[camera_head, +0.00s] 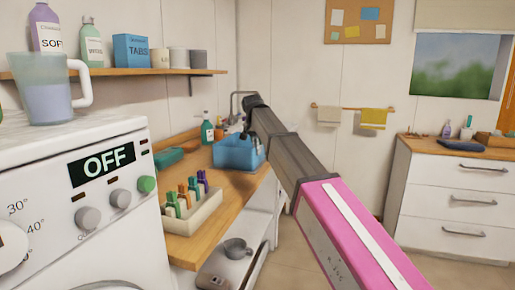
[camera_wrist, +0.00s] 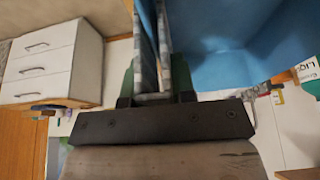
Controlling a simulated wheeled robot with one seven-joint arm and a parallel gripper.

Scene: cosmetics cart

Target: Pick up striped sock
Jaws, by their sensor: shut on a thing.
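My gripper (camera_head: 244,126) is at the blue basin (camera_head: 232,155) on the wooden counter, in the middle of the head view. In the wrist view my gripper (camera_wrist: 156,70) is shut on a narrow grey-and-white patterned cloth, the striped sock (camera_wrist: 147,48), which runs up between the fingers. The blue basin (camera_wrist: 235,50) fills the upper right of that view. The sock cannot be made out in the head view, and its far end is cut off in the wrist view.
A green-labelled spray bottle (camera_head: 207,128) is behind the basin. The washing machine (camera_head: 85,190) is at left, a white drawer cabinet (camera_head: 450,195) at right. Open floor lies between.

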